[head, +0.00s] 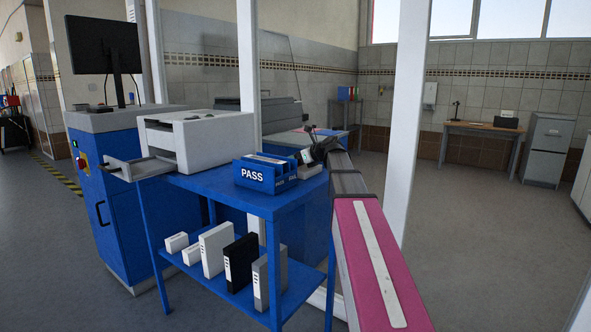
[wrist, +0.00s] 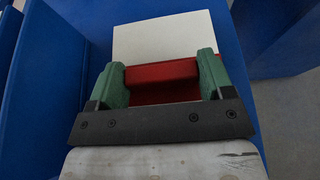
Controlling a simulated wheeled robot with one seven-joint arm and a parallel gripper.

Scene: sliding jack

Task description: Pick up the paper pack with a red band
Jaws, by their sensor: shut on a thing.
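The paper pack (wrist: 168,38) is white with a red band (wrist: 162,72), seen in the wrist view. My gripper (wrist: 163,70) has green fingers, one on each side of the red band, and is shut on the pack. In the head view my gripper (head: 312,155) is at the right end of the blue table, just right of the blue PASS tray. The pack is small there and partly hidden by my arm. I cannot tell whether it touches the table.
The blue PASS tray (head: 250,178) stands left of my gripper on the blue table (head: 222,193). A white printer (head: 210,140) is further left. Several binders, one black (head: 241,262), stand on the lower shelf. A white post (head: 408,110) rises to the right.

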